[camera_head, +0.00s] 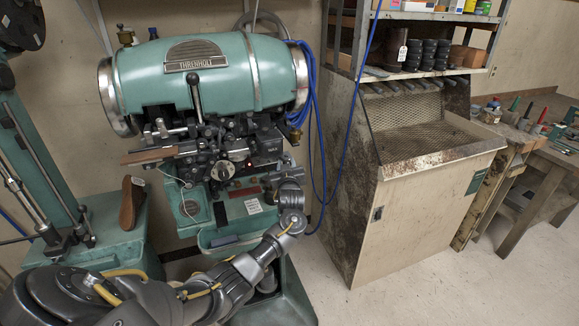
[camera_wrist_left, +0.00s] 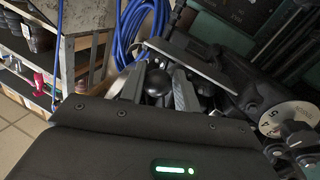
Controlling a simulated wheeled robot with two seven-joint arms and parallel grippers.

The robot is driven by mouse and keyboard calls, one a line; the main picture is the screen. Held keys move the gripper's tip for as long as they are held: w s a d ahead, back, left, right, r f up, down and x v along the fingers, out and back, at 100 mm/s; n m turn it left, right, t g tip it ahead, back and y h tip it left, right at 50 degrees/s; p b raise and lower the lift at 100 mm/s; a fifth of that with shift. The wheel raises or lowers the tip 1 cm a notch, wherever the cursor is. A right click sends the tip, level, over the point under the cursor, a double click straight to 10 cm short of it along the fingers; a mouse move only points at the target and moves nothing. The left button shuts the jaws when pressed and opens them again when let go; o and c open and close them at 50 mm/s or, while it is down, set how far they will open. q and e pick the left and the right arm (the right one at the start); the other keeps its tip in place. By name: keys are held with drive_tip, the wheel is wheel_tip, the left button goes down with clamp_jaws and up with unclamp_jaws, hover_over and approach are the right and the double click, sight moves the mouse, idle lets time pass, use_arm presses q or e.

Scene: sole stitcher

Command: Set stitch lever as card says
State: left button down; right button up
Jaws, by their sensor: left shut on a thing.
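The green stitching machine (camera_head: 225,75) stands in the middle of the head view. My left gripper (camera_head: 270,178) is at the right side of its front mechanism. In the left wrist view my left gripper (camera_wrist_left: 157,88) is shut on a dark ball knob (camera_wrist_left: 157,82), which sits between the two fingers. The lever below the knob is mostly hidden by the fingers. A numbered dial (camera_wrist_left: 282,118) is to the right of the gripper; a pale dial (camera_head: 228,170) also shows in the head view. A small white card (camera_head: 253,206) is on the machine's lower front; its text is too small to read.
Another black-knobbed lever (camera_head: 194,85) stands upright at the machine's front. Blue cable (camera_wrist_left: 140,30) hangs close behind my left gripper. A cabinet (camera_head: 420,190) stands to the right, with open floor before it.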

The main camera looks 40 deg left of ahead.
use_arm(q)
drive_tip(key=c, duration=1.3)
unclamp_jaws()
drive_tip(key=shift+a+r, duration=0.1)
drive_tip(key=shift+r, duration=0.1)
drive_tip(key=shift+c, duration=0.2)
drive_tip(key=shift+w+f, duration=0.1)
drive_tip(key=shift+f, duration=0.05)
drive_tip(key=b+v, duration=0.2)
drive_tip(key=v, duration=0.8)
drive_tip(key=shift+s, duration=0.35)
